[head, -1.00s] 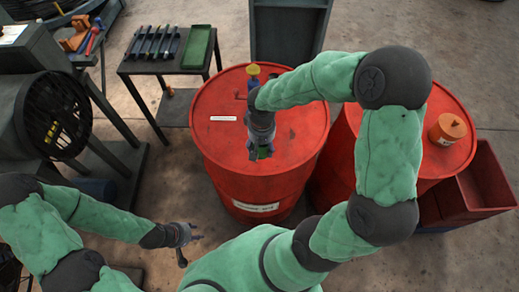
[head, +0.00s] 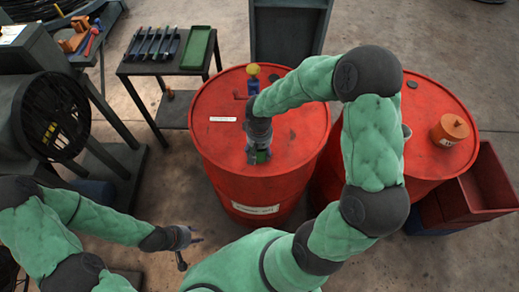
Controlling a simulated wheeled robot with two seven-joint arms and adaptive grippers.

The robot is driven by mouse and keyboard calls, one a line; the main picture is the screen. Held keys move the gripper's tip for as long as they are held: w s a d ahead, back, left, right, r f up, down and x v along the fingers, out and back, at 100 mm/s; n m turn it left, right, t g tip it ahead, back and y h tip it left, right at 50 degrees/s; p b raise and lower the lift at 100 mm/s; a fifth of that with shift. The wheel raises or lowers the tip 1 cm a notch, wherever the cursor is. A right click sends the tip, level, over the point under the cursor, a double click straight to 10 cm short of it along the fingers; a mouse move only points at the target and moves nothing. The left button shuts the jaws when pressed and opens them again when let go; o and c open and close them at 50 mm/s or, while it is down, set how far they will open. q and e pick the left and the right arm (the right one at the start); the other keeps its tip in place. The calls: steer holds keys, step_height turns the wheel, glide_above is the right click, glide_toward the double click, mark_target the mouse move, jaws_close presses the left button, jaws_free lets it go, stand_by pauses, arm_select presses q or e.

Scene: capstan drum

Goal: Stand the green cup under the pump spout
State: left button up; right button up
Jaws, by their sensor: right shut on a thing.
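The green cup (head: 261,157) shows as a small patch at the fingertips of my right gripper (head: 258,150), which is shut on it over the front part of the left red drum's top (head: 215,140). The gripper hides most of the cup, and I cannot tell whether it touches the drum top. The pump (head: 253,84), blue with a yellow top, stands at the back of that drum. Its red spout (head: 240,96) points left, and my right arm partly covers the pump. My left gripper (head: 191,250) is open and empty, low over the floor in front of the drum.
A second red drum (head: 440,110) stands at right with an orange lidded can (head: 449,130) on it. A red bin (head: 485,185) is beside it. A dark side table (head: 150,66) holds a green tray (head: 198,48). A white label (head: 222,119) lies on the left drum.

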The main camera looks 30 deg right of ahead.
steer(key=o, duration=1.2)
steer(key=shift+r+p, duration=0.25)
steer(key=shift+p, duration=0.1)
step_height(320, 180, up, 12)
steer(key=p, duration=0.2)
steer(key=shift+f, duration=0.15)
